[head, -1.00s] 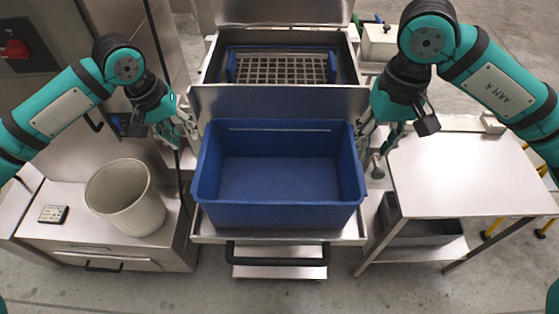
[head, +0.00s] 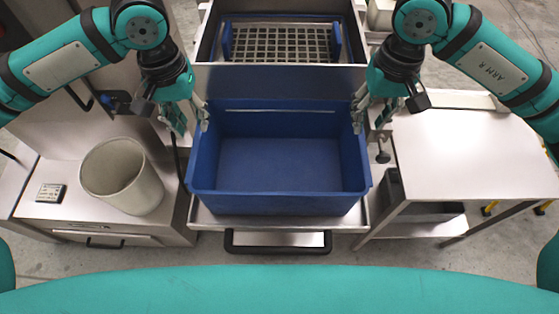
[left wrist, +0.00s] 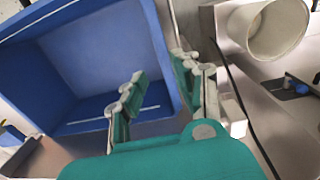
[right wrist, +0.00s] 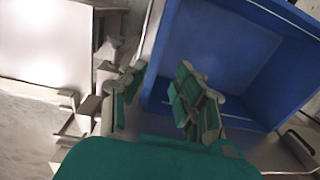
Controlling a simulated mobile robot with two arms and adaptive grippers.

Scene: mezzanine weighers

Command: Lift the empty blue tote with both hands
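The blue tote (head: 280,202) sits upright on a steel tray (head: 205,218) in the head view, with nothing in it. It also shows in the left wrist view (left wrist: 95,60) and the right wrist view (right wrist: 215,50). My left gripper (head: 189,116) is open at the tote's left wall near the back corner. In the left wrist view its fingers (left wrist: 160,72) lie on either side of the wall's rim. My right gripper (head: 371,114) is open at the right wall, its fingers (right wrist: 160,75) likewise on either side of the rim. Contact with the wall cannot be told.
A pale bin (head: 122,177) and a small panel (head: 50,192) are on the left bench. A bare steel table (head: 465,160) stands at right. A black handle (head: 278,246) is below the tote.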

